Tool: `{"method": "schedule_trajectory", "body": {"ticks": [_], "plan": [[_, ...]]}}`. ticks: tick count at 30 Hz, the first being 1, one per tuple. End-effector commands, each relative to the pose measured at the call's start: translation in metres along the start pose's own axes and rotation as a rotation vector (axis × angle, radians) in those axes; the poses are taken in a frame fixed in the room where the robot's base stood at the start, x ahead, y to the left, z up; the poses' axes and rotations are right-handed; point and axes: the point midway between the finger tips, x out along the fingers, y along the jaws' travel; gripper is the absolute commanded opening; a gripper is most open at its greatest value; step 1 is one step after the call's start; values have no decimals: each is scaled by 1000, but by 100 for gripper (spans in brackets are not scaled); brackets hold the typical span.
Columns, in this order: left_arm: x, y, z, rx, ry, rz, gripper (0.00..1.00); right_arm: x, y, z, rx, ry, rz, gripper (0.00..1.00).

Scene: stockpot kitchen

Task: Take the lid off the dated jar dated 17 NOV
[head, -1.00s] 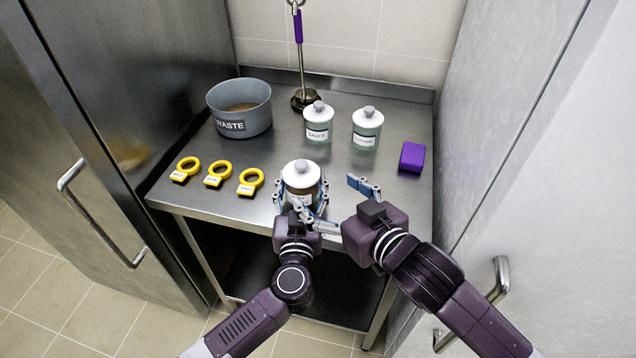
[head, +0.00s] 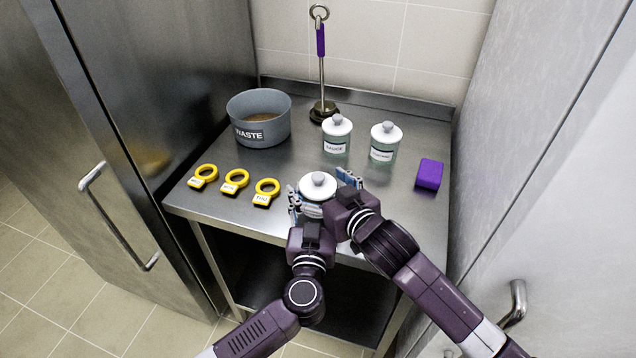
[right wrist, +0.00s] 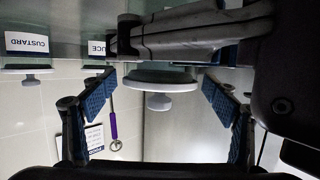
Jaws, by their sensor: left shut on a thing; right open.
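A jar with a white lid (head: 318,186) and grey knob stands at the table's front edge. Its body is mostly hidden by my grippers, and I cannot read a date on it. My left gripper (head: 312,208) is shut around the jar's body. My right gripper (head: 345,180) is open, close by the lid's right side. In the right wrist view, the picture is upside down; the lid (right wrist: 160,78) and its knob (right wrist: 158,102) show between the two open fingers, with no visible contact.
Behind stand a SAUCE jar (head: 336,146) and a CUSTARD jar (head: 384,154), both lidded. A grey WASTE tub (head: 264,133) stands back left, near a purple-handled tool (head: 321,45). Three yellow tagged rings (head: 236,175) lie left; a purple block (head: 429,174) lies right.

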Motion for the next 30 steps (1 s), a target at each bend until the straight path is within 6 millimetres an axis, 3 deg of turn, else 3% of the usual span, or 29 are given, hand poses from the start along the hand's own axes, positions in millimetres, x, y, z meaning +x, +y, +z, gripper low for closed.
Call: {"method": "schedule_trajectory", "body": {"ticks": [3,16,30], "plan": [[0,0,0,0,1,0,13,0,0,0,0,0,0,78],[0,0,0,0,1,-1,13,0,0,0,0,0,0,31],[0,0,0,0,1,-1,13,-1,0,-1,0,0,0,31]]}}
